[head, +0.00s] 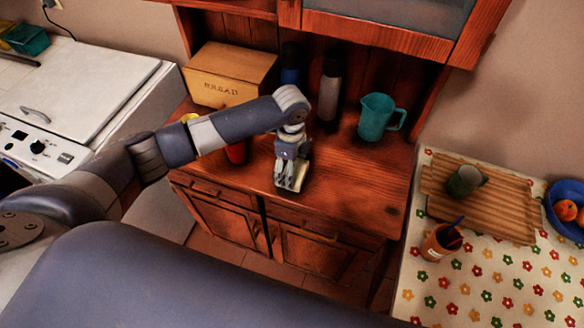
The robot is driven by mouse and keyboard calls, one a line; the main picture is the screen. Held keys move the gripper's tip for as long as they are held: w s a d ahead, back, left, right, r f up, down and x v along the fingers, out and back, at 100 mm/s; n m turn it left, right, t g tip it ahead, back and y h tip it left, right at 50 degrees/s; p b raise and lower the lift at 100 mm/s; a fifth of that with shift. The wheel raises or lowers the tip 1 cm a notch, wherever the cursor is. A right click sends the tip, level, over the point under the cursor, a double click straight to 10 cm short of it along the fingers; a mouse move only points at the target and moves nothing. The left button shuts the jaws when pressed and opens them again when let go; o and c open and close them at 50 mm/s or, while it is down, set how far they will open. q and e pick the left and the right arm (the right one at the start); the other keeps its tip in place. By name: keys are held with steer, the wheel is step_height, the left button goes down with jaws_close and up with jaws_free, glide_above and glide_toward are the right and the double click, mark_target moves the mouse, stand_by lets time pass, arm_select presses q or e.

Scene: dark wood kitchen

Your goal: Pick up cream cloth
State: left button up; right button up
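My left arm reaches in from the left over the dark wood cabinet top (345,185). My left gripper (290,182) points down at the cabinet top near its front edge. A small pale cream patch shows at its fingertips; I cannot tell whether it is the cream cloth or part of the fingers. No cream cloth can be made out clearly elsewhere. Whether the fingers are open or shut is too small to tell. My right gripper is not in view.
A bread box (228,75), a dark bottle (330,88) and a teal jug (378,117) stand behind the gripper. A red object (236,153) is partly hidden by my arm. The cabinet top to the gripper's right is clear. A flowered table (480,290) stands right.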

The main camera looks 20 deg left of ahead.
arm_select(q)
steer(key=shift+w+r, duration=0.1)
steer(key=shift+r, duration=0.25)
step_height(320, 180, up, 2)
steer(key=shift+r+b, duration=0.2)
steer(key=shift+b, duration=0.55)
steer(key=s+d+b, duration=0.1)
steer(key=s+d, duration=0.2)
steer(key=s, duration=0.4)
steer(key=s+d+r+b, duration=0.1)
steer(key=s+d, duration=0.1)
steer(key=s, duration=0.6)
steer(key=shift+d+r+b, duration=0.3)
steer(key=shift+d, duration=0.1)
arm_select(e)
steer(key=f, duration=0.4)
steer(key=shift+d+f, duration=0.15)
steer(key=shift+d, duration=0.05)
arm_select(q)
steer(key=shift+c, duration=0.2)
